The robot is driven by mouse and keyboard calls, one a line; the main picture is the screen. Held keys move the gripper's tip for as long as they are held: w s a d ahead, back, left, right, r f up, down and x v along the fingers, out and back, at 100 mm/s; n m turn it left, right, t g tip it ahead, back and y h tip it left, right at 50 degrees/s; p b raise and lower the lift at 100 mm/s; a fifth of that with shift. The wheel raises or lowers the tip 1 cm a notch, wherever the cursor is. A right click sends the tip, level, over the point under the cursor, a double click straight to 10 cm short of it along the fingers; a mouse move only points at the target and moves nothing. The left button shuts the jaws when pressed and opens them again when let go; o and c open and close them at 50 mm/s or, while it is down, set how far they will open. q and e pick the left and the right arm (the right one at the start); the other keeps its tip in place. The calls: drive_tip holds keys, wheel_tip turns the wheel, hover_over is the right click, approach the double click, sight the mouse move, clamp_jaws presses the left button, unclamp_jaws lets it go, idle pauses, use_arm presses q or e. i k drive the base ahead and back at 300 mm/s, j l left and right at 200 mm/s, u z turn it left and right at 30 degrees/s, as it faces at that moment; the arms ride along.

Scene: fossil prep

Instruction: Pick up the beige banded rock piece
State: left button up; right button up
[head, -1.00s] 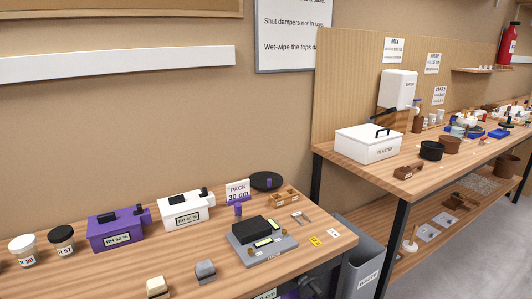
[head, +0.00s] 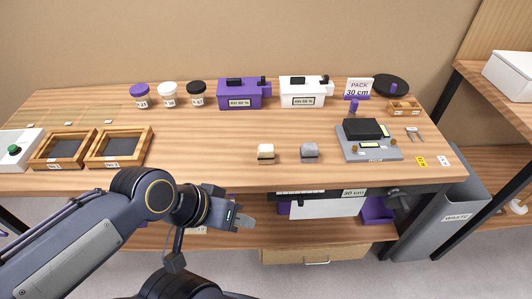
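The beige banded rock piece (head: 266,153) sits on the wooden bench top (head: 215,150) near its front edge. It has a pale top and a dark band low down. A grey rock piece (head: 310,152) sits just to its right, apart from it. My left gripper (head: 246,222) is below and left of the beige piece in the head view, in front of the bench edge and touching neither rock. Its fingers are seen nearly edge-on, and I cannot tell the gap between them. My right gripper is not in view.
A scale (head: 368,153) stands right of the rocks. Purple (head: 238,102) and white (head: 303,102) boxes and several jars line the back. Two wooden trays (head: 146,133) lie at left. Bench around the rocks is clear. A grey bin (head: 462,200) stands at right.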

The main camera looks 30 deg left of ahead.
sight(266, 155)
drive_tip(key=j+u, duration=0.2)
drive_tip(key=j, duration=0.25)
drive_tip(key=i+j+u, duration=0.1)
drive_tip(key=j+u, duration=0.15)
drive_tip(key=j, duration=0.15)
drive_tip(key=i+j+u, duration=0.2)
drive_tip(key=j, duration=0.25)
drive_tip(key=j+u, duration=0.2)
drive_tip(key=j, duration=0.2)
drive_tip(key=i, duration=0.05)
